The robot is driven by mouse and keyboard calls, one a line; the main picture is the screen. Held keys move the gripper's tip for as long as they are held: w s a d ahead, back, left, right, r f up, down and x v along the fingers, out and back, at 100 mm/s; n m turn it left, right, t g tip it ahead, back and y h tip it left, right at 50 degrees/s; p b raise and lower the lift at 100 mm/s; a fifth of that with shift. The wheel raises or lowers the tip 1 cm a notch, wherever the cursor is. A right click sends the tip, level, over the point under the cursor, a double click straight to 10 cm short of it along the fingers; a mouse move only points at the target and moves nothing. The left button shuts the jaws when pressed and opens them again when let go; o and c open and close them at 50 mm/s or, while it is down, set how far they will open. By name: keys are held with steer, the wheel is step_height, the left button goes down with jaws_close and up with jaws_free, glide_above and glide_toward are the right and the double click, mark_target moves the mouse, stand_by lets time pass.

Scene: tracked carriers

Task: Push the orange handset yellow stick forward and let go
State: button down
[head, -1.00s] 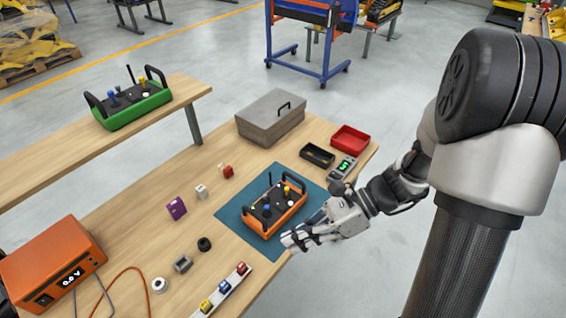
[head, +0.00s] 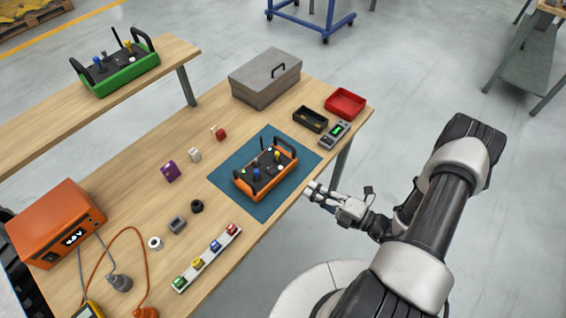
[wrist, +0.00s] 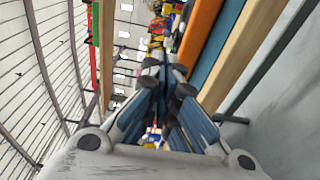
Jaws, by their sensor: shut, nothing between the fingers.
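The orange handset (head: 262,192) stands on the teal mat (head: 225,180) near the table's right edge. It has black handles, a yellow stick (head: 277,155) towards the back and a blue stick (head: 256,174) nearer the front. The yellow stick looks about upright; its exact tilt is too small to tell. My gripper (head: 310,189) is shut and empty, to the right of the handset and apart from it, by the table edge. In the wrist view my shut fingers (wrist: 165,68) point past an orange side; the sticks cannot be made out there.
A grey meter (head: 334,135), a black tray (head: 310,119) and a red tray (head: 345,102) lie behind the handset. A grey toolbox (head: 265,80) stands at the back. A green handset (head: 120,72) sits on the other bench. Open floor lies to the right.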

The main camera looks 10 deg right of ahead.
mark_target(282, 172)
stand_by(0.3)
steer(key=b+x, duration=0.2)
steer(key=x, duration=0.8)
steer(key=shift+a, duration=0.15)
steer(key=w, duration=0.2)
steer(key=shift+w+f+b, duration=0.1)
steer(key=shift+w+b, duration=0.2)
steer(key=shift+b, duration=0.05)
steer(key=shift+w, duration=0.7)
